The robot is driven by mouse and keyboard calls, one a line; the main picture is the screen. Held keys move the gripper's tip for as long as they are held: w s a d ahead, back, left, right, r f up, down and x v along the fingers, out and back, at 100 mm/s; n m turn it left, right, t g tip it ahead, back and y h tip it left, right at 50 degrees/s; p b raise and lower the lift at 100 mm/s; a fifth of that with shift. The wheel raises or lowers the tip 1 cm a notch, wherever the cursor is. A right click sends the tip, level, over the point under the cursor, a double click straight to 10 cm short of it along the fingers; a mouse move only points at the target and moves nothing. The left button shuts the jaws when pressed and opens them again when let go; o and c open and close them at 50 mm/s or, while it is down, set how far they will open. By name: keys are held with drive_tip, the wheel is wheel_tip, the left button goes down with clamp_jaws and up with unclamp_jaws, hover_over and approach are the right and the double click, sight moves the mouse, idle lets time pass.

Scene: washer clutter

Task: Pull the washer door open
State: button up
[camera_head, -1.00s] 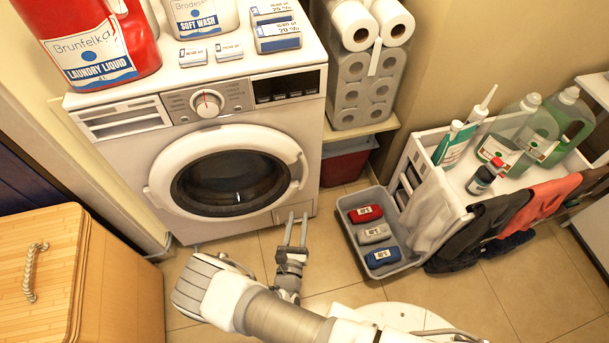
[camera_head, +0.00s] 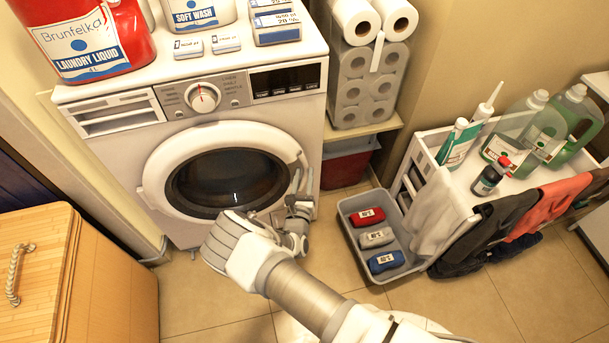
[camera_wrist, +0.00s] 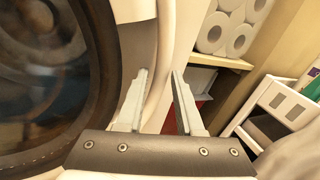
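The white washer (camera_head: 110,165) stands against the wall with its round door (camera_head: 165,150) shut. The door has a white ring around dark glass (camera_head: 228,180), and its handle part (camera_head: 300,160) is on the right side of the ring. My gripper (camera_head: 303,178) is at the lower right of the door, by this handle. In the wrist view, my gripper (camera_wrist: 160,73) is open, with one finger on each side of a white strip of the door's rim (camera_wrist: 162,50). Whether the fingers touch it I cannot tell. The dark glass (camera_wrist: 40,80) fills the left of the wrist view.
A grey bin (camera_head: 350,240) with small red, white and blue boxes stands on the floor at right. A white cart (camera_head: 425,165) with bottles and hanging cloths is beside it. A wooden box (camera_head: 100,265) stands at left. Bottles and small boxes sit on the washer.

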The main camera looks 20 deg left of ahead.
drive_tip(key=shift+w+a, duration=0.15)
drive_tip(key=shift+w, duration=0.35)
clamp_jaws()
idle(1.2)
